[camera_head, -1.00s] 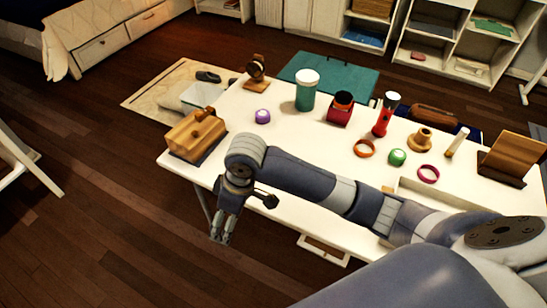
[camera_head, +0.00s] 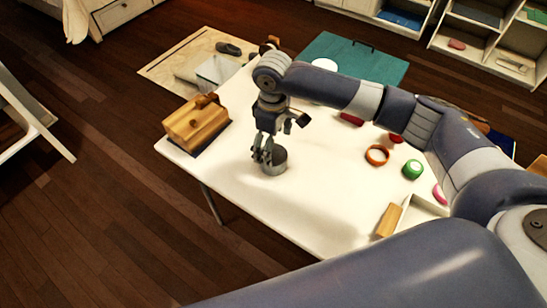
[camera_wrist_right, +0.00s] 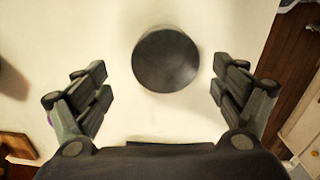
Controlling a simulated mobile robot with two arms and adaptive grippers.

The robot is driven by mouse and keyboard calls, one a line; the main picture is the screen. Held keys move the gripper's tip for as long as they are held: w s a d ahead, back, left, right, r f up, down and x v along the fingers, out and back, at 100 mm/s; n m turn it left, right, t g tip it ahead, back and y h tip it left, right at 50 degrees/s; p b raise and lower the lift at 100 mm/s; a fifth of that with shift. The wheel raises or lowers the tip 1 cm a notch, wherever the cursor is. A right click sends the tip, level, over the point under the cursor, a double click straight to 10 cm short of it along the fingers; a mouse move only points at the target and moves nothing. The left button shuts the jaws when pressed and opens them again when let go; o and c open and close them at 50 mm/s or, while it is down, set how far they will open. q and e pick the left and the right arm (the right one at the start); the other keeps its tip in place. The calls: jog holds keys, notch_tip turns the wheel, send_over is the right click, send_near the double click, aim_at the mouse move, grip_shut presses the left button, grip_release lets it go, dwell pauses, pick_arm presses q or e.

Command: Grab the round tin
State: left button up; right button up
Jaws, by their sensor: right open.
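The round tin (camera_head: 275,164) is a short, dark grey metal cylinder standing on the white table. Its flat round top (camera_wrist_right: 166,58) shows in the right wrist view, ahead of the fingers and between their lines. My right gripper (camera_head: 263,152) points down just above and beside the tin, partly covering it in the head view. In the wrist view its two fingers (camera_wrist_right: 161,95) are wide apart with nothing between them, and they look clear of the tin. My left gripper does not show.
A wooden box (camera_head: 196,122) sits at the table's left edge. An orange ring (camera_head: 377,155), a green round piece (camera_head: 412,169) and a small wooden block (camera_head: 389,220) lie to the right. The white table (camera_head: 310,215) is bare around the tin's front. My arm hides items behind.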

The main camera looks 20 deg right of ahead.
aim_at(273, 154)
jog(key=shift+f, duration=0.45)
jog(key=f, duration=0.4)
jog(key=shift+s+a+p, duration=0.15)
jog(key=shift+s+p, duration=0.15)
jog(key=shift+s, duration=0.05)
jog(key=shift+f, duration=0.25)
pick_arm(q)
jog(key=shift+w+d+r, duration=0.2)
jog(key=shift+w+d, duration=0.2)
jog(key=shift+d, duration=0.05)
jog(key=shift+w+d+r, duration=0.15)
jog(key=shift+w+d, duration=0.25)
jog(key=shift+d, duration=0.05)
pick_arm(e)
jog(key=c, duration=1.2)
